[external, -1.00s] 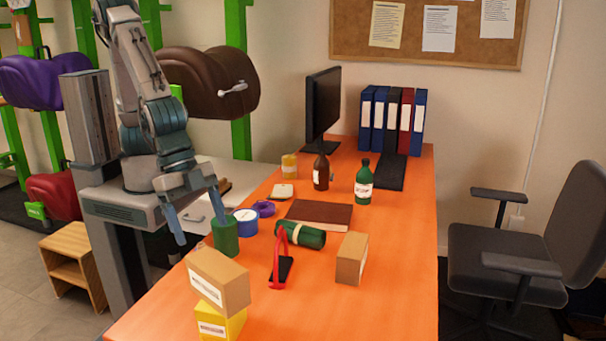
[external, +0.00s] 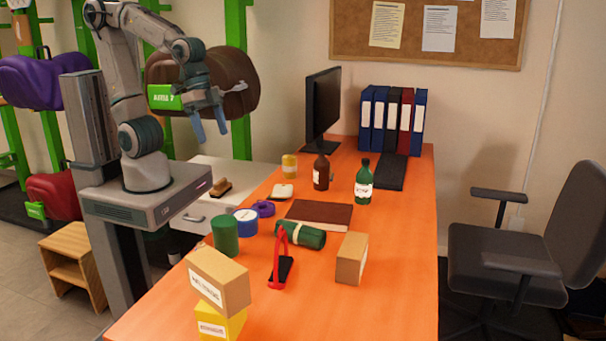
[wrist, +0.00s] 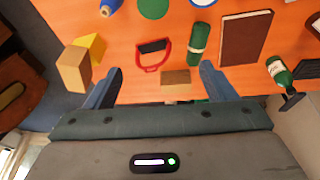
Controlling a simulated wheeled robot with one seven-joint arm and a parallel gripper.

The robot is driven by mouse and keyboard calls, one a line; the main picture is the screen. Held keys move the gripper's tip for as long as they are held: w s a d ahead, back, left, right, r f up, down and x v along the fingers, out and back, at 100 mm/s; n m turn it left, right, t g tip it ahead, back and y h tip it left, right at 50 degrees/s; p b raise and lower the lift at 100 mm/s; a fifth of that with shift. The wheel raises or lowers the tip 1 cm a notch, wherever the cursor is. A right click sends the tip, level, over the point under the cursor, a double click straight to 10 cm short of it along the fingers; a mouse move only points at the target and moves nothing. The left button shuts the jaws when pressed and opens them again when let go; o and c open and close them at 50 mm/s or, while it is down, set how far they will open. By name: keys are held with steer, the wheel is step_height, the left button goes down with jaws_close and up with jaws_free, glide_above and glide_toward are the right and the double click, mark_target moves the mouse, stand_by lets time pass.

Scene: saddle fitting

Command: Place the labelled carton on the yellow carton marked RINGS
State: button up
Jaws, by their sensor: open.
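The brown labelled carton (external: 219,280) rests on top of the yellow carton (external: 222,327) at the near left of the orange desk. It is turned a little relative to the yellow one and overhangs it. Both labels are too small to read surely. In the wrist view the brown carton (wrist: 73,70) and yellow carton (wrist: 94,46) show at the left, outside my fingers. My gripper (external: 211,131) is open and empty, raised well above and behind the desk items and apart from both cartons. Its fingers also show in the wrist view (wrist: 160,72).
Another brown carton (external: 351,258) stands right of a red-handled item (external: 279,262). The desk's near right is clear.

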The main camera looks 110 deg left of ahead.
steer(key=s+a, duration=0.3)
steer(key=s, duration=0.2)
steer(key=shift+a+n+y, duration=0.15)
steer(key=shift+n+y, duration=0.25)
